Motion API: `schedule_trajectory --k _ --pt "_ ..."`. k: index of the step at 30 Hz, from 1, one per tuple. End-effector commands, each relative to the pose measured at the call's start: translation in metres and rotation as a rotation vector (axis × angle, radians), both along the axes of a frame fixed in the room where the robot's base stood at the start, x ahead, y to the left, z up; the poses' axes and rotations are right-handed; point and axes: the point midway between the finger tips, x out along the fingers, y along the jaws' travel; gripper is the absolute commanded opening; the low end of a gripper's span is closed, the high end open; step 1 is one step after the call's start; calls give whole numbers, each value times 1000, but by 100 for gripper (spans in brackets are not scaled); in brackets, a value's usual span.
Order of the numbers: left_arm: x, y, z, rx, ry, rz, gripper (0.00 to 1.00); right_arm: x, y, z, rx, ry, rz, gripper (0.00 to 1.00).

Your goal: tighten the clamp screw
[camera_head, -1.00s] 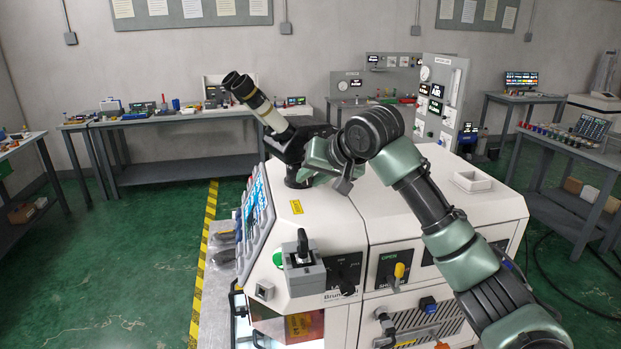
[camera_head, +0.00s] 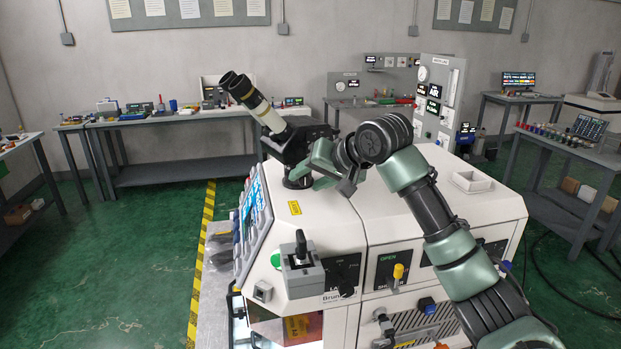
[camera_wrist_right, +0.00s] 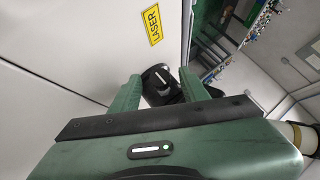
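A dark round knob with a white line (camera_wrist_right: 161,79), which I take to be the clamp screw, shows in the right wrist view between and just beyond the green fingertips. My right gripper (camera_wrist_right: 163,82) has its fingers apart on either side of it; contact is not clear. In the head view my right gripper (camera_head: 307,172) is at the black base of the microscope (camera_head: 296,181), on top of the white machine (camera_head: 345,230). There the gripper and arm hide the knob. My left gripper is out of view.
The microscope's eyepiece tube (camera_head: 252,97) rises close to the left of my gripper. A yellow laser label (camera_head: 295,208) and a grey block with a black lever (camera_head: 301,272) are on the machine nearer me. Benches (camera_head: 180,165) stand behind.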

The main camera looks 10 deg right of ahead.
Motion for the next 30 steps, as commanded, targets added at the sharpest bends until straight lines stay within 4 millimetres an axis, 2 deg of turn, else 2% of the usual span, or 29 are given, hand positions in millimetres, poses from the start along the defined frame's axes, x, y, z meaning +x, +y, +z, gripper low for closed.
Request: schedule_trajectory --k 8,21,30 --pt "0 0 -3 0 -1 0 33 -2 -1 2 0 -2 0 45" --pt "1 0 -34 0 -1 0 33 -47 -25 40 -1 -2 0 45" --pt "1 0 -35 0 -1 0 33 -53 -27 47 0 1 1 45"
